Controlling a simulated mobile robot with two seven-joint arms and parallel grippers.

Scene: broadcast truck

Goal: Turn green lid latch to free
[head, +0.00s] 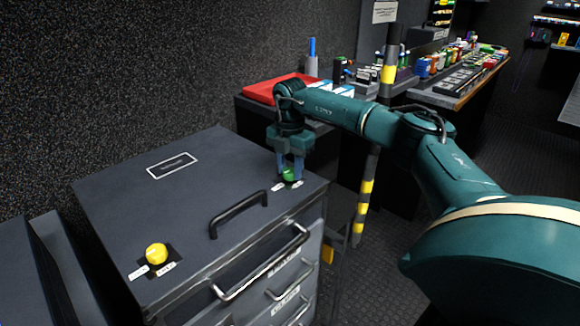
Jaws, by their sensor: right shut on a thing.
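The green lid latch (289,175) is a small knob near the right corner of the dark grey cabinet lid (215,170). Small white labels lie beside it on the lid. My right gripper (290,172) points down from above and is shut on the green latch, its fingers hiding part of the knob. I cannot tell which way the latch is turned. A yellow latch (156,253) sits near the lid's front left corner, also with white labels. A black handle (238,214) stands on the lid between the two latches. My left gripper is not in view.
Drawers with metal handles (262,262) fill the cabinet's front. Behind stands a desk with a red tray (281,88) and a blue-capped bottle (312,58). A black and yellow striped post (364,195) rises right of the cabinet. Dark floor is open in front.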

